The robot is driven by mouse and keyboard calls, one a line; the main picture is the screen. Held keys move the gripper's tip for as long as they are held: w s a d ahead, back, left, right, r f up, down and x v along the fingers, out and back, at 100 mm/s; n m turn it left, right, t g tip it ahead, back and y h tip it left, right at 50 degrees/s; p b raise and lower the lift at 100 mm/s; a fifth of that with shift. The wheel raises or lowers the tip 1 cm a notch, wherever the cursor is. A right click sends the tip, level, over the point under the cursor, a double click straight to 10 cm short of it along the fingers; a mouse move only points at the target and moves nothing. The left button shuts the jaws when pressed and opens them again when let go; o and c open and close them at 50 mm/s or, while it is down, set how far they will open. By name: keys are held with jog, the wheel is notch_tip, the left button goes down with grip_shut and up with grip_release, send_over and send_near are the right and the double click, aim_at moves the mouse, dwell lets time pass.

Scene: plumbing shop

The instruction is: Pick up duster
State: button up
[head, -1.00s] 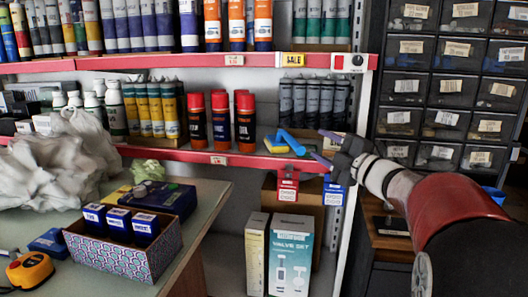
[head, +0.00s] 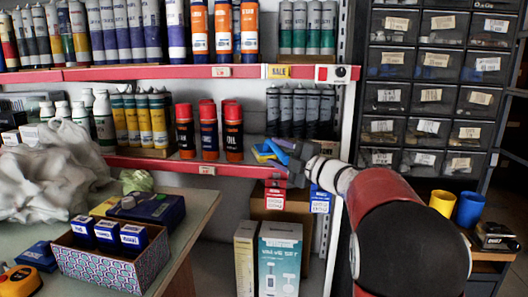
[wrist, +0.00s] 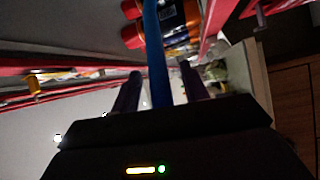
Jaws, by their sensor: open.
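The duster appears to be the blue item with a yellow part (head: 263,152) on the red-edged middle shelf, right of the red-capped cans. In the wrist view its long blue handle (wrist: 154,45) runs between the two fingers, from the top of the picture down to the gripper body. My gripper (head: 282,150) is at the shelf's front edge, right at the duster, and hides part of it. In the wrist view my gripper (wrist: 160,82) has its dark purple fingers apart, one on each side of the handle. Contact cannot be made out.
Red-capped cans (head: 209,132) stand close left of the duster, and grey tubes (head: 300,112) stand behind it. Red and blue tags (head: 320,200) hang below the shelf edge. A counter with a patterned box (head: 105,262) is at the lower left. Drawers (head: 425,95) fill the right.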

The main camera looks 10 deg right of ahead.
grip_shut()
jog(key=shift+r, duration=0.15)
